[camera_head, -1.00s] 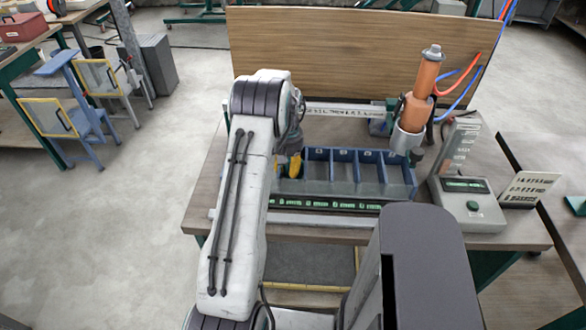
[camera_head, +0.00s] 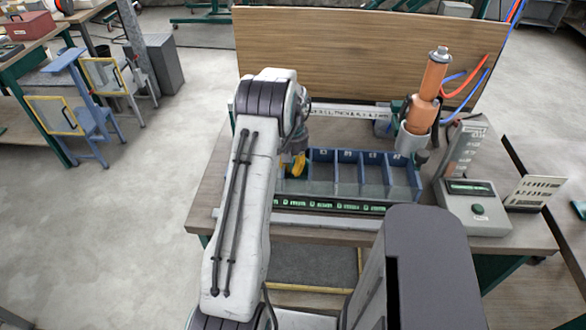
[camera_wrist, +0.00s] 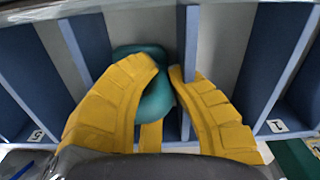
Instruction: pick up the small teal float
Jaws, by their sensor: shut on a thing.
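The small teal float (camera_wrist: 156,104) is a smooth rounded piece in the wrist view, partly covered by the yellow fingers. My gripper (camera_wrist: 165,75) is shut on it, with one finger on each side; the right finger is close to a blue divider (camera_wrist: 187,40). The float is seen above the grey floor of a compartment; whether it still touches the floor I cannot tell. In the head view my gripper (camera_head: 297,165) is at the left end of the blue divided tray (camera_head: 333,172), and the float is hidden there.
The tray's compartments to the right look empty. An orange cylinder (camera_head: 431,90) in a grey holder stands behind the tray's right end. A wooden panel (camera_head: 350,55) closes off the back.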

